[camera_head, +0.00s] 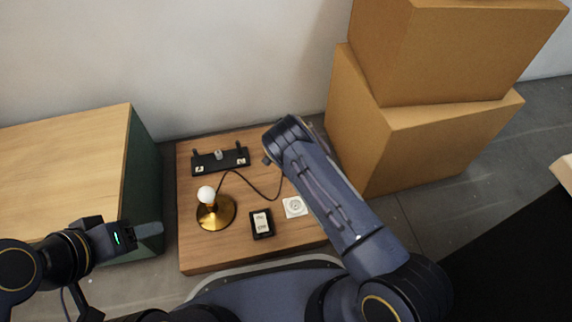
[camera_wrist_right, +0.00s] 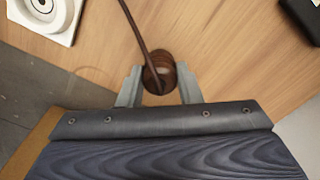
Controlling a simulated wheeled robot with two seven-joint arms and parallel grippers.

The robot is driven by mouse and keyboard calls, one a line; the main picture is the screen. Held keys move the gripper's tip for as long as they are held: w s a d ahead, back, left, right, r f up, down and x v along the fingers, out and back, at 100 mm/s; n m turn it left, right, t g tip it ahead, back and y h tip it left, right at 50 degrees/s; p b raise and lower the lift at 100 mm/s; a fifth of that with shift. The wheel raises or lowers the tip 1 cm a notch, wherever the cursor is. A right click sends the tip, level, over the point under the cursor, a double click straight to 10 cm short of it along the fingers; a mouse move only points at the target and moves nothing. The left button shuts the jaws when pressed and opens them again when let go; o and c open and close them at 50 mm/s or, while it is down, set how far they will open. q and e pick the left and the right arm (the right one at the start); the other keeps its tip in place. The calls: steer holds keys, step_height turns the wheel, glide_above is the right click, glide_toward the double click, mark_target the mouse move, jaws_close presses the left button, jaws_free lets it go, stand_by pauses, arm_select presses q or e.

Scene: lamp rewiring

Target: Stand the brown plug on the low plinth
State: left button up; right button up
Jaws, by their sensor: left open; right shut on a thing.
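The brown plug (camera_wrist_right: 160,68) is between the two fingers of my right gripper (camera_wrist_right: 158,84), which is shut on it. Its dark cord rises from it in the right wrist view. Wood grain lies below the plug; I cannot tell whether the plug touches it. In the head view my right forearm hides the plug and the right gripper. The low wooden plinth (camera_head: 200,257) stands on the floor in the middle and also fills much of the right wrist view (camera_wrist_right: 230,45). My left gripper (camera_head: 150,230) is open and empty, left of the plinth.
On the plinth are a brass lamp base with a bulb (camera_head: 215,213), a black rack (camera_head: 220,161), a small black tray (camera_head: 262,224) and a white socket (camera_head: 295,206). A dark cord (camera_head: 252,186) crosses the wood. A green-sided cabinet (camera_head: 145,185) stands left, cardboard boxes (camera_head: 405,145) right.

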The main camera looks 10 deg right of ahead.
steer(key=shift+f, duration=0.45)
stand_by(0.5)
steer(key=o, duration=1.1)
steer(key=shift+c, duration=0.2)
steer(key=shift+r, duration=0.1)
step_height(320, 180, up, 8)
steer(key=p, duration=0.3)
steer(key=shift+f+p, duration=0.2)
steer(key=shift+p, duration=0.1)
